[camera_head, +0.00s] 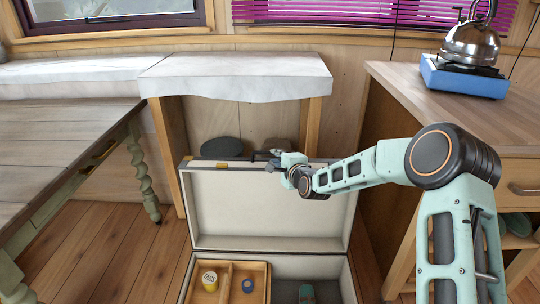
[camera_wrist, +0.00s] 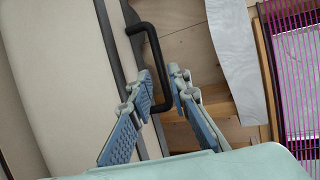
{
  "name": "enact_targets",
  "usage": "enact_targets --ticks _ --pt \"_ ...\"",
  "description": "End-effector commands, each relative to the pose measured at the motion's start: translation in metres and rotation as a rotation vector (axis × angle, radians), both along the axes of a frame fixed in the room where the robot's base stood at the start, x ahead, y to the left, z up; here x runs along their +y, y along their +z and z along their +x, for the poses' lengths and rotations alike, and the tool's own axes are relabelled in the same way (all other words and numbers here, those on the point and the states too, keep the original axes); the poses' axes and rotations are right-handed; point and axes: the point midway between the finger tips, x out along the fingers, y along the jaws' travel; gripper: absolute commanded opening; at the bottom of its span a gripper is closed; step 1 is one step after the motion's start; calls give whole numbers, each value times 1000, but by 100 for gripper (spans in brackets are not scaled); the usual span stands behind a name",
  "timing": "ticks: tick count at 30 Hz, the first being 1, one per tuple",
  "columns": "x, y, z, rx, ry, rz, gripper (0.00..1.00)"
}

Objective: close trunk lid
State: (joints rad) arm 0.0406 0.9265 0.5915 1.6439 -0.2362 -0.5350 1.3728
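The trunk (camera_head: 185,278) stands on the floor with its lid (camera_head: 262,212) raised upright, its pale lining facing me. In the wrist view the lid (camera_wrist: 75,60) fills the left side, with a black handle (camera_wrist: 156,55) on its edge. My gripper (camera_head: 272,161) is at the top edge of the lid, right of its middle. In the wrist view my gripper (camera_wrist: 161,82) is open, with one finger on each side of the handle's bar. Small gaps show beside the bar; whether a finger touches it I cannot tell.
Inside the trunk is a wooden divided tray (camera_head: 228,287) with small round containers. A shelf with a white cloth (camera_head: 235,75) stands close behind the lid. A table (camera_head: 60,140) is at left, and a wooden cabinet (camera_head: 440,105) with a kettle (camera_head: 470,42) is at right.

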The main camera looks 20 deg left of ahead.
Motion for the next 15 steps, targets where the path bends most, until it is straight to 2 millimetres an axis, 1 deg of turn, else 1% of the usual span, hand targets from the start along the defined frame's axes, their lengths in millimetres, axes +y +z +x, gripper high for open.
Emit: enact_targets --ticks 1,7,12,15 --pt "5 -5 6 0 1 0 17" --pt "22 -13 28 -1 1 0 17" --pt "32 -18 44 -1 1 -3 17" --pt "37 -20 49 0 2 -2 17"
